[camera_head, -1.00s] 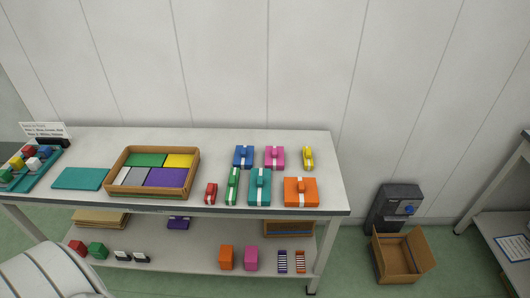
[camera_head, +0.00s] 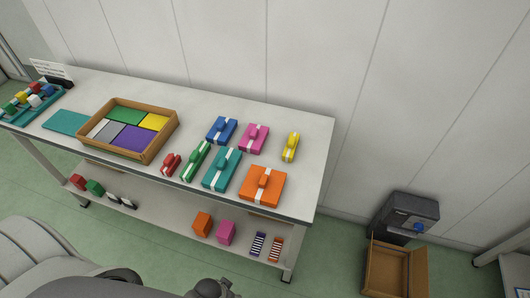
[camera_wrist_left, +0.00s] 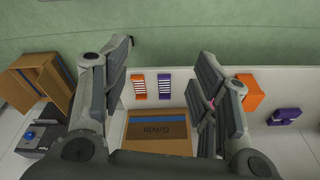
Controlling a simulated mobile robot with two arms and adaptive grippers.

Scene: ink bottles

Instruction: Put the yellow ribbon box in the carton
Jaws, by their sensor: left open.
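The yellow ribbon box (camera_head: 290,147), with a white band, stands at the right end of the back row on the white table top (camera_head: 316,150). An open, empty brown carton (camera_head: 385,270) is on the floor right of the table, its lower part cut off by the picture edge. The carton also shows at the left of the left wrist view (camera_wrist_left: 50,80). My left gripper (camera_wrist_left: 165,62) is open and empty, its fingers spread in front of the lower shelf. The yellow box is not in the wrist view. My right gripper is not in view.
Blue (camera_head: 221,130), pink (camera_head: 253,138), red, green, teal and orange (camera_head: 262,186) ribbon boxes stand near the yellow one. A dark machine (camera_head: 408,215) stands behind the carton. The lower shelf holds several small boxes.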

